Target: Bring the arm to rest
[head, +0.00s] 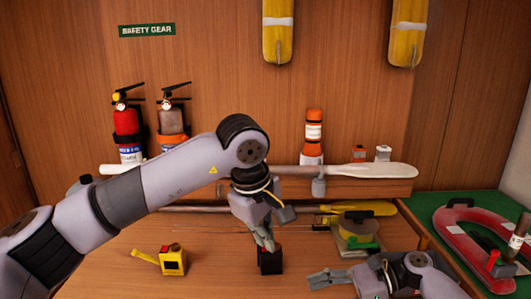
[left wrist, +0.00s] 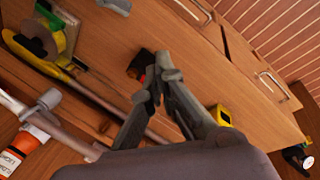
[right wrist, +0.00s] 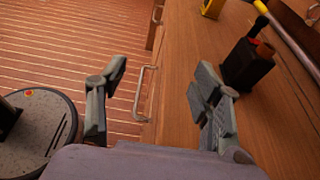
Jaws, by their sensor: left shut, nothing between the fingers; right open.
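My left arm reaches in from the left in the head view. Its gripper (head: 264,236) points down, shut and empty, just above or behind the top of a small black box (head: 271,262) on the wooden bench. In the left wrist view the closed fingertips (left wrist: 161,72) partly cover the black box (left wrist: 141,66); I cannot tell whether they touch it. My right gripper (head: 330,278) is low at the bench's front edge. In the right wrist view its fingers (right wrist: 156,86) are spread, with nothing between them, and the black box (right wrist: 246,64) stands beside the right finger.
A yellow tape measure (head: 173,261) lies left of the box. Behind are a paddle (head: 390,170), fire extinguishers (head: 126,124), an orange-and-white bottle (head: 313,135) and a tape roll (head: 355,232). A red ring-shaped float (head: 455,235) lies on green at right.

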